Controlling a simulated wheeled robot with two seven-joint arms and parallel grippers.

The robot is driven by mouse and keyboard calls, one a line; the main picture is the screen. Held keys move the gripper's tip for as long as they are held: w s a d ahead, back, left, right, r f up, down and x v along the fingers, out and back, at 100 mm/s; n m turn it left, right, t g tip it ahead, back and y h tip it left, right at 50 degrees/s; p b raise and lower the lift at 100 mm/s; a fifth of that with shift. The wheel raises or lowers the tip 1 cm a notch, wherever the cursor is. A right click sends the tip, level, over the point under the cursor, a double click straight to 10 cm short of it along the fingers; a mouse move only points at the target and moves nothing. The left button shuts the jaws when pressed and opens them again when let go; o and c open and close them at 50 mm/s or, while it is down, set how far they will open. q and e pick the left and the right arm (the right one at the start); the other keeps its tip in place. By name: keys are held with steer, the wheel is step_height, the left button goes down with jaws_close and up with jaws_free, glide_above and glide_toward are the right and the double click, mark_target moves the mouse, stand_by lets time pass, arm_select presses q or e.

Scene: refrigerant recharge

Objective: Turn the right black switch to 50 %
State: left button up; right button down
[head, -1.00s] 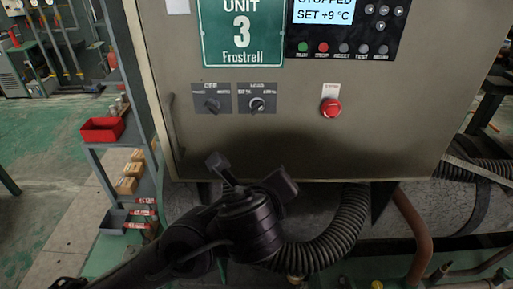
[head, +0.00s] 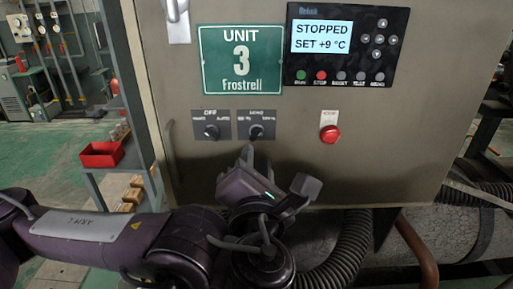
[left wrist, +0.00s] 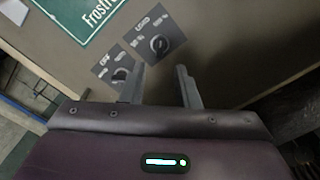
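The right black switch (head: 256,132) is a round knob on a small grey plate, labelled LOAD with percent marks, on the front of the cabinet. It also shows in the left wrist view (left wrist: 159,44), ahead of the fingers. The left black switch (head: 211,132), labelled OFF, sits beside it. My left gripper (head: 278,167) is below the right switch in the head view, its fingers pointing up toward the panel. In the left wrist view its two fingers (left wrist: 164,85) stand apart with nothing between them. The fingers appear clear of both switches. My right gripper is not in view.
A red button (head: 330,134) sits right of the switches. A display (head: 321,37) reads STOPPED, SET +9 °C. A green UNIT 3 sign (head: 242,59) is above the switches. A shelf with a red bin (head: 102,154) stands left; a ribbed hose (head: 345,250) runs below the cabinet.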

mark_target(257, 137)
arm_select(q)
steer(key=w+b, duration=0.1)
steer(key=w, duration=0.5)
steer(key=shift+w, duration=0.45)
steer(key=shift+c, duration=0.2)
steer(key=c, duration=0.5)
steer(key=shift+s, duration=0.1)
jaws_close()
